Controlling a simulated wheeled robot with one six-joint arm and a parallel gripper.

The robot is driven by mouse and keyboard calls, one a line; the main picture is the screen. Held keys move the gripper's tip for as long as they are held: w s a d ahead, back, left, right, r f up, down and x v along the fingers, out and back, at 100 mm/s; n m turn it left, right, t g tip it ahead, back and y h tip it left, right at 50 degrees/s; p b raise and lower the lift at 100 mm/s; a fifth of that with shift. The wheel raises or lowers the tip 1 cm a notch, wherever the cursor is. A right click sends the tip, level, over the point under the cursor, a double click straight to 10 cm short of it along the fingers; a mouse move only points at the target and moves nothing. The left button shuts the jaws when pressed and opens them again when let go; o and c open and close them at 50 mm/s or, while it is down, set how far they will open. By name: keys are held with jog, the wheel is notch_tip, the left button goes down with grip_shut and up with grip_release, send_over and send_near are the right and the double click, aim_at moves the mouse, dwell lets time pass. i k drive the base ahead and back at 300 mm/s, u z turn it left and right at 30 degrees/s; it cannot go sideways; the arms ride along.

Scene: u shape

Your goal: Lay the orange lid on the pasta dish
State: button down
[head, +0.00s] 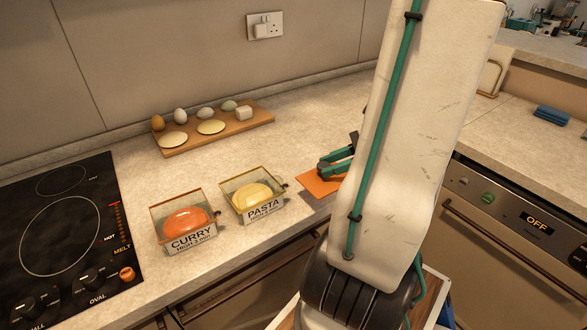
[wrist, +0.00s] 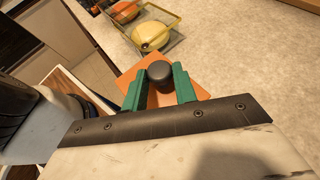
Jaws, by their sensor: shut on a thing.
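The pasta dish (head: 229,197) is a square glass dish with yellow food and a PASTA label. It stands open on the counter, right of the curry dish (head: 158,224), and it also shows in the wrist view (wrist: 134,37). The orange lid (head: 316,183) is a flat square with a dark round knob (wrist: 160,72). My gripper (wrist: 162,78) is shut on the lid's knob, with a green finger on each side. In the head view my gripper (head: 338,160) is right of the pasta dish, and my arm hides part of the lid. I cannot tell whether the lid touches the counter.
A black hob (head: 62,215) lies left of the dishes. A wooden board (head: 190,142) with eggs and pale rounds stands behind them. The counter between the pasta dish and the lid is clear. An oven (head: 495,225) is at the right.

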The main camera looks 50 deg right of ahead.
aim_at(249, 185)
jog(key=k, duration=1.5)
